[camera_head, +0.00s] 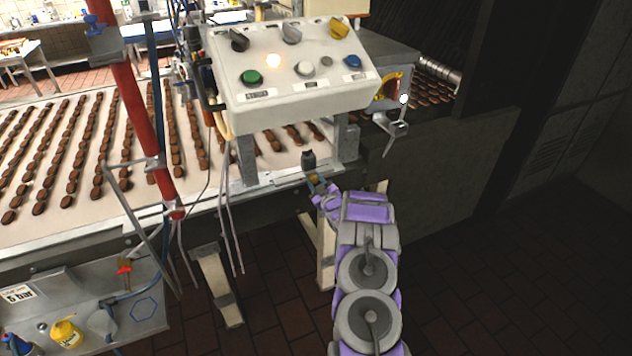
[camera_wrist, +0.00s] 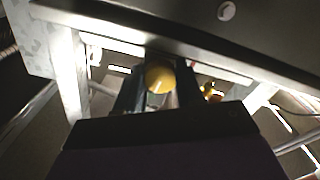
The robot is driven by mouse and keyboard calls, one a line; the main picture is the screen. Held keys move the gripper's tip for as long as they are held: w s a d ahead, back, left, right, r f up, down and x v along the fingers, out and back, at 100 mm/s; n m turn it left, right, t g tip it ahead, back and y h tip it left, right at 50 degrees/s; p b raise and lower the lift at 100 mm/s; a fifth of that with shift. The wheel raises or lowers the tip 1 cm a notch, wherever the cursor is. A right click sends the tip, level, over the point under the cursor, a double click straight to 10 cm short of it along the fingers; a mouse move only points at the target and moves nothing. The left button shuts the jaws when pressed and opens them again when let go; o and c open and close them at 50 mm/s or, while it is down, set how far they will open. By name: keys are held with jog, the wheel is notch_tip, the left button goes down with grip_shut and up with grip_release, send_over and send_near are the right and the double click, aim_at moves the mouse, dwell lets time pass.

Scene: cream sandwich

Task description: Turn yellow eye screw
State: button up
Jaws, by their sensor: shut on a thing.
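The yellow eye screw (camera_wrist: 160,78) shows in the wrist view as a rounded yellow head between the two dark fingers of my gripper (camera_wrist: 160,92). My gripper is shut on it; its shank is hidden. In the head view my gripper (camera_head: 318,185) is at the front edge of the conveyor, below the control box. A small orange-yellow spot (camera_head: 314,177) shows at the fingertips there, just below a dark upright knob (camera_head: 308,158).
The white control box (camera_head: 300,85) with knobs and buttons stands above my gripper on grey posts. A conveyor (camera_head: 50,195) with rows of brown pieces runs left. A red post (camera_head: 130,90) stands left. A second small yellow part (camera_wrist: 212,92) is right of the screw.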

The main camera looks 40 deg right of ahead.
jog(key=shift+s+f+n, duration=0.1)
jog(key=shift+f+n, duration=0.2)
jog(key=shift+n, duration=0.5)
jog(key=o, duration=0.8)
jog(key=shift+c, duration=0.2)
jog(key=shift+o, duration=1.4)
jog(key=shift+r, duration=0.2)
jog(key=p+v, duration=0.2)
jog(key=v, duration=1.5)
jog(key=shift+p, duration=0.4)
